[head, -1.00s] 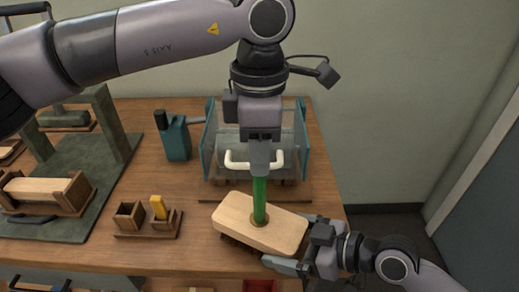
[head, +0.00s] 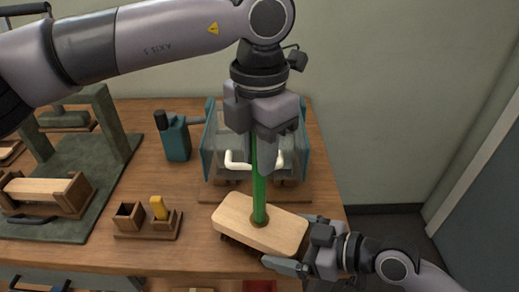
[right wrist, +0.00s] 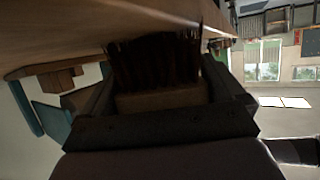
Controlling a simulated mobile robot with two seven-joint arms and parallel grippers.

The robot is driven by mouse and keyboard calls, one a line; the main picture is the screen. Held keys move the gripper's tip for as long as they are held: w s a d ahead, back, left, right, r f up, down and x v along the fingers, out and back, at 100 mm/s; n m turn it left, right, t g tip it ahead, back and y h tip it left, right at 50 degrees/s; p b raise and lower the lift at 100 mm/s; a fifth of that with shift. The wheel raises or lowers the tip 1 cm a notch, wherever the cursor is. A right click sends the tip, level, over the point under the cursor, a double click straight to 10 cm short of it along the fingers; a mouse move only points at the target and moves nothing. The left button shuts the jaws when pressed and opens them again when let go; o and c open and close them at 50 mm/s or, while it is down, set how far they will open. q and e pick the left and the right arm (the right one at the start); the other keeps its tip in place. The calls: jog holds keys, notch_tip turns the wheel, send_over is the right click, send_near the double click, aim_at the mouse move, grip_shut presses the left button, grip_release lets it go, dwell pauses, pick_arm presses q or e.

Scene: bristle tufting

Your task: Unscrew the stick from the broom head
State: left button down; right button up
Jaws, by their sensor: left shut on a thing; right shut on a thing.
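The broom head (head: 285,232) is a pale wooden block with dark bristles below, held near the table's front right edge. A green stick (head: 259,185) stands upright in the hole in its top. My left gripper (head: 262,160) is above it, shut on the stick, with its fingers around the upper part. My right gripper (head: 294,250) is shut on the right end of the broom head. In the right wrist view the dark bristles (right wrist: 155,62) and the block's end (right wrist: 160,101) sit between the fingers. The stick's lower end is hidden in the block.
A clear-sided guard fixture with white handles (head: 240,160) stands behind the stick. A teal can (head: 176,138) stands to its left. A small wooden holder (head: 131,217) with a yellow piece and a green-grey mat (head: 100,185) are further left. The wooden table (head: 190,250) has bare room in front.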

pick_arm(q)
jog(key=shift+r, duration=0.15)
jog(key=shift+r, duration=1)
jog(key=shift+r, duration=2)
pick_arm(e)
jog(key=o, duration=1.7)
jog(key=shift+d, duration=0.1)
